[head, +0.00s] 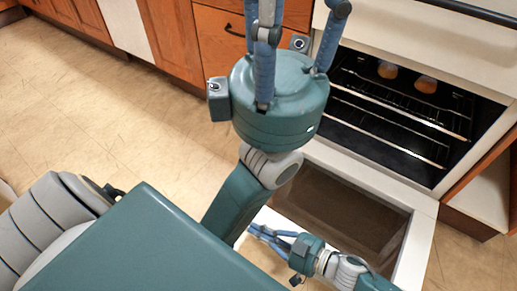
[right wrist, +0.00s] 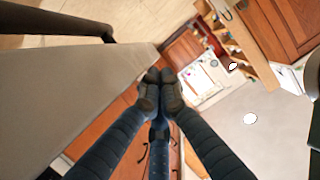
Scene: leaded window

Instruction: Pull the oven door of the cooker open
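The cooker's oven door (head: 423,232) hangs folded down and open, with a white frame and a dark inner panel. The oven cavity (head: 400,158) stands exposed above it. My right gripper (head: 252,230) is by the door's near left edge, fingers pointing left. In the right wrist view its fingertips (right wrist: 160,88) meet with nothing visible between them. A grey slab (right wrist: 60,85), seemingly the door's outer face, shows beside it with a dark bar handle (right wrist: 65,22), apart from the fingers. My left gripper shows large before the cooker in the head view; its fingertips are cut off above.
Wooden cabinets (head: 222,42) line the wall left of the cooker. The tan floor (head: 110,115) is clear at left.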

